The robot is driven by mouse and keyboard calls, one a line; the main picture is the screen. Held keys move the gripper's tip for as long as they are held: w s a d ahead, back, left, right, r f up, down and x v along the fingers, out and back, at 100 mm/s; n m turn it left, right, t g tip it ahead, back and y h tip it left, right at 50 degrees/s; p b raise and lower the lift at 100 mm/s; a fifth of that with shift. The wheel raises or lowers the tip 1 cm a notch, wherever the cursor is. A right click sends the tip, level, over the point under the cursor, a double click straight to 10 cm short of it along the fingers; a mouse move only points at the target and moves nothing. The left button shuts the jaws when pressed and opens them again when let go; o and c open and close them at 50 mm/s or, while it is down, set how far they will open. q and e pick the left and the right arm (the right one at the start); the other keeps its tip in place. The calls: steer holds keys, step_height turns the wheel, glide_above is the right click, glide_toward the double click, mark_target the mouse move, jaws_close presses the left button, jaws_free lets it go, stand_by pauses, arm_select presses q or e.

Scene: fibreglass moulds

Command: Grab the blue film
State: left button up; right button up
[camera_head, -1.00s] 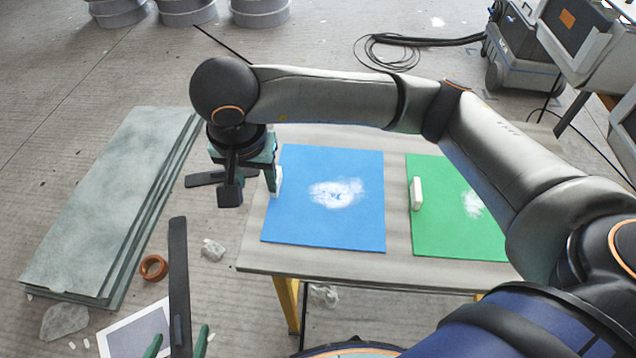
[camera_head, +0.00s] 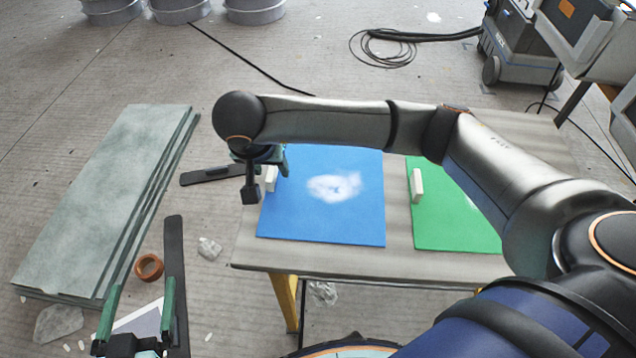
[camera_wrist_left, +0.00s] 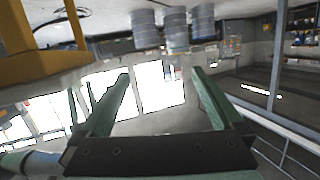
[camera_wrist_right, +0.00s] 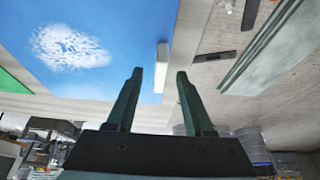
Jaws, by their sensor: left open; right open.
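The blue film (camera_head: 330,218) lies flat on the table, with a whitish patch near its middle. A small white block (camera_head: 271,178) stands at its left edge and also shows in the right wrist view (camera_wrist_right: 161,68). My right gripper (camera_head: 272,160) reaches over from the right and is above that edge, partly hidden by its own wrist. In the right wrist view its fingers (camera_wrist_right: 160,75) are open, with the white block just beyond the tips and apparently nothing held. My left gripper (camera_head: 138,292) is open and empty at lower left, away from the film.
A green sheet (camera_head: 445,215) with its own white block (camera_head: 416,186) lies right of the blue film on the wooden table (camera_head: 330,268). Stacked greenish slabs (camera_head: 110,200), an orange ring (camera_head: 149,267) and clear lumps lie on the left floor. My right arm spans the table's far side.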

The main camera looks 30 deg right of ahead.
steer(key=shift+w+d+f, duration=0.2)
steer(key=shift+w+f, duration=0.05)
steer(key=shift+f, duration=0.35)
steer(key=shift+c, duration=0.4)
jaws_close()
